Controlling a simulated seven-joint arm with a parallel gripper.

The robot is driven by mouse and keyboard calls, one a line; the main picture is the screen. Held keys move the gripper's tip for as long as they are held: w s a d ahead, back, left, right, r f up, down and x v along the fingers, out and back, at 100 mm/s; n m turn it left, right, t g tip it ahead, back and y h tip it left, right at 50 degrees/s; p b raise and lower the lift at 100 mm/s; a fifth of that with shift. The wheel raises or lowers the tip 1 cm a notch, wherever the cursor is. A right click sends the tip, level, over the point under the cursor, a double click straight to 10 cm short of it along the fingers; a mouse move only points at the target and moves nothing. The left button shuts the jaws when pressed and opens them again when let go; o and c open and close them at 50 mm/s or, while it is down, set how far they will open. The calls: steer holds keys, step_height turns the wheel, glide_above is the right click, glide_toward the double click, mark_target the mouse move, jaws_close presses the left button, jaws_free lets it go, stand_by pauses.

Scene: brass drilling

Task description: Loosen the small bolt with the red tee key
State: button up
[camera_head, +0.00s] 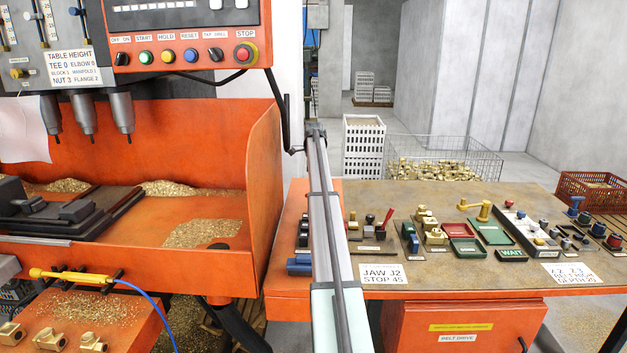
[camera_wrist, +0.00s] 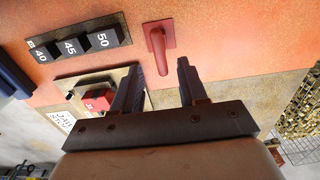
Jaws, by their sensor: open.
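My gripper (camera_wrist: 156,72) is open in the wrist view, with a gap between its two dark fingers and nothing held. A red handle-like piece (camera_wrist: 158,45) on a square red plate lies just beyond the fingertips, apart from them; I cannot tell for sure whether it is the red tee key. A red block (camera_wrist: 100,100) on a tan plate is beside the left finger, partly hidden by it. In the head view a slanted red handle (camera_head: 387,217) stands on the bench. I cannot make out the small bolt in either view.
Dark blocks marked 40, 45 and 50 (camera_wrist: 71,47) lie left of the fingers. The bench (camera_head: 400,277) holds green trays (camera_head: 492,230), brass parts and a rail with knobs. A card (camera_head: 384,273) reads JAW J2, STOP 45. A wire basket (camera_head: 480,157) stands behind.

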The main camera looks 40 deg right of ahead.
steer(key=shift+f, duration=3.45)
jaws_close()
steer(key=shift+r, duration=0.15)
steer(key=shift+r, duration=2.4)
